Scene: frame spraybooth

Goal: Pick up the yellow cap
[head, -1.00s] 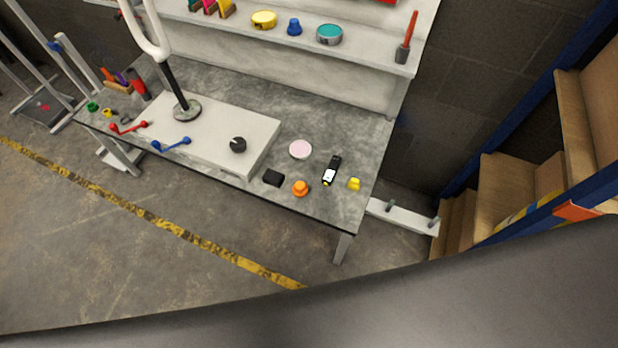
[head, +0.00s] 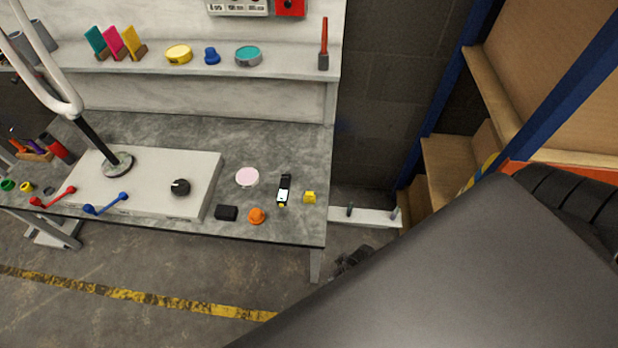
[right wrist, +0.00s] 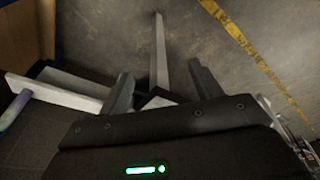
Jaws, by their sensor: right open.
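A small yellow cap (head: 309,197) sits on the grey workbench (head: 190,135) near its right front corner, just right of a black-and-white device (head: 284,190). My right gripper shows in the right wrist view (right wrist: 162,84) with its two fingers wide apart and nothing between them. It points down toward the floor and a bench leg. In the head view a large dark arm link of mine covers the lower right, and the gripper is mostly hidden behind it, off the bench's right front corner. My left gripper is not in view.
An orange knob (head: 257,216), a black block (head: 227,213) and a pink disc (head: 247,177) lie left of the cap. A white board (head: 140,180) fills the bench's left. A shelf (head: 290,62) runs behind. A blue-framed rack (head: 447,100) stands at right.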

